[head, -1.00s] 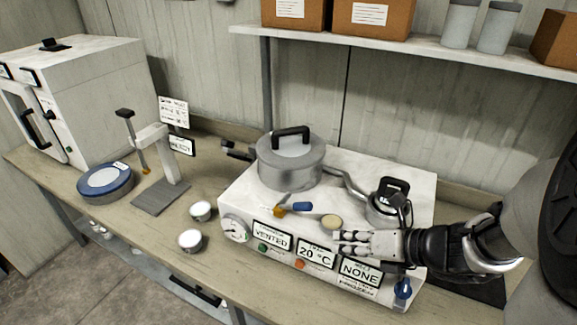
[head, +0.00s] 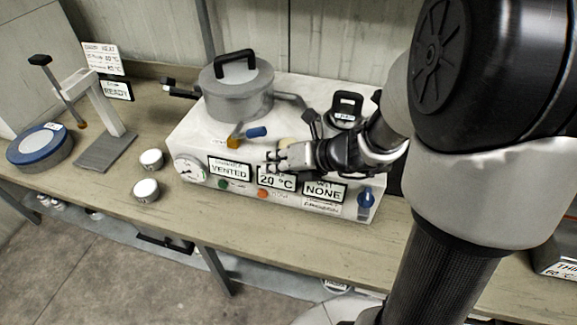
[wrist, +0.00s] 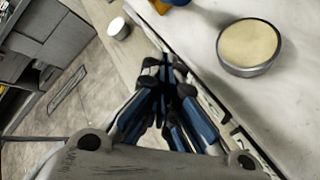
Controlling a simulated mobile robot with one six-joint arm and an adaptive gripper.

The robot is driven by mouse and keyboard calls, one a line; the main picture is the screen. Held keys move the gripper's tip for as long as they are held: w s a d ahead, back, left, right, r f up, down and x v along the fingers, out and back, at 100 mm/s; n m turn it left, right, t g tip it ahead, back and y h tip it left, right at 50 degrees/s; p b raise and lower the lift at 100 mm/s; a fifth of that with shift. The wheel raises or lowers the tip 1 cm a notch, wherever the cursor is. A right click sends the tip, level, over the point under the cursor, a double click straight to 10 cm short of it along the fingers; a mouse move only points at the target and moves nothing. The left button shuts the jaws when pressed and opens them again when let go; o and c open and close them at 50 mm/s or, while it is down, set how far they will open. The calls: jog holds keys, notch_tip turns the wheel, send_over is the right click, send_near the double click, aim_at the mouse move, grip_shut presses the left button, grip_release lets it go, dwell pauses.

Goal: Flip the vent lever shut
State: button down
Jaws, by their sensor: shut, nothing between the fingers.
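The vent lever is a blue handle (head: 256,132) on an orange-brown pivot (head: 233,142), on top of the white machine (head: 195,140) in front of the steel pot. The handle points right in the head view. The display (head: 230,170) below it reads "VENTED". My gripper (head: 270,160) is shut and empty, just right of and in front of the lever, over the machine's front edge, apart from the handle. In the wrist view the closed fingers (wrist: 168,65) point toward the front edge, and a bit of the lever (wrist: 178,3) shows at the top edge.
A round tan-topped dish (wrist: 249,45) sits close beside the gripper, mostly hidden in the head view. The lidded pot (head: 237,95) stands behind the lever, a smaller pot (head: 343,118) to the right. Two white-topped cups (head: 146,188) stand on the bench left of the machine.

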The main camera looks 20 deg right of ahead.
aim_at(249, 133)
jog(key=shift+w+d+r, duration=0.1)
jog(key=shift+w+r, duration=0.2)
jog(key=shift+w, duration=0.3)
jog(key=shift+w+d+r, duration=0.1)
jog(key=shift+w+r, duration=0.15)
jog(key=shift+w, duration=0.35)
jog(key=shift+w+d+r, duration=0.1)
jog(key=shift+w+r, duration=0.2)
jog(key=shift+w, duration=0.3)
jog(key=shift+r+p, duration=0.1)
jog(key=shift+p, duration=0.25)
jog(key=shift+r+p, duration=0.3)
jog(key=shift+p, duration=0.45)
